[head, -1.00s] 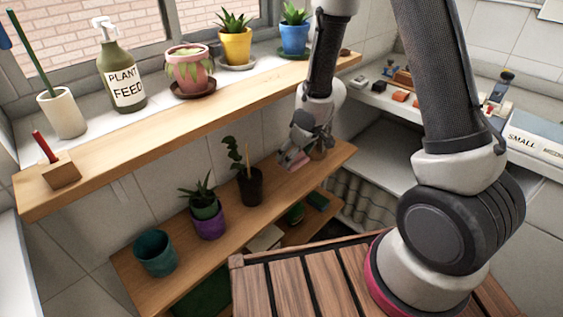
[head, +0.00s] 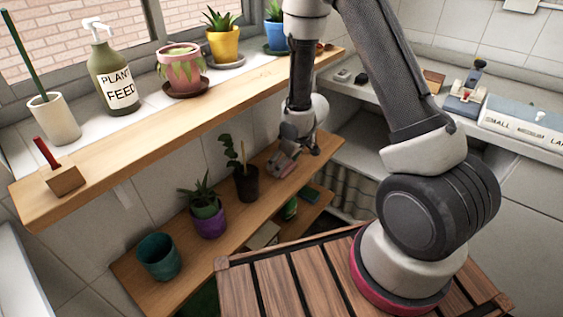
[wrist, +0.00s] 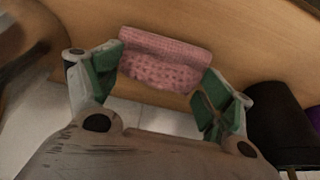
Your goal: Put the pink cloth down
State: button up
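The pink cloth (wrist: 165,58) is a folded, patterned bundle between the two green-padded fingertips of my gripper (wrist: 163,72) in the wrist view. The fingers stand apart by about the cloth's width, and their tips meet its two ends. In the head view my gripper (head: 298,143) points down over the right part of the lower wooden shelf (head: 228,226). The cloth shows small at the fingertips (head: 283,163), partly hidden by the gripper. It is close to the shelf top; I cannot tell whether it touches it.
On the lower shelf stand a dark pot with a plant (head: 247,184), a purple pot (head: 210,222) and a teal pot (head: 158,257). The upper shelf (head: 130,150) overhangs behind. A wooden slatted top (head: 265,285) lies in front. Shelf space between the plants is narrow.

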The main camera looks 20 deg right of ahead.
jog(key=o, duration=0.4)
jog(key=shift+c, duration=0.2)
jog(key=shift+f, duration=0.15)
jog(key=s+d+r+m+h, duration=0.1)
jog(key=s+d+r, duration=0.3)
jog(key=r, duration=0.5)
jog(key=s+d+r+m+t+h, duration=0.1)
jog(key=d+r+m, duration=0.1)
jog(key=d+r, duration=0.5)
jog(key=s+d+r+m+h, duration=0.1)
jog(key=s+d+r, duration=0.2)
jog(key=r, duration=0.7)
jog(key=s+r+m, duration=0.1)
jog(key=s+r, duration=0.4)
jog(key=s, duration=0.4)
jog(key=s+d+r+m, duration=0.1)
jog(key=s+r, duration=0.4)
jog(key=s, duration=0.5)
jog(key=shift+r+m+g, duration=0.15)
jog(key=shift+m+g, duration=0.15)
jog(key=shift+m, duration=0.3)
jog(key=shift+d, duration=0.1)
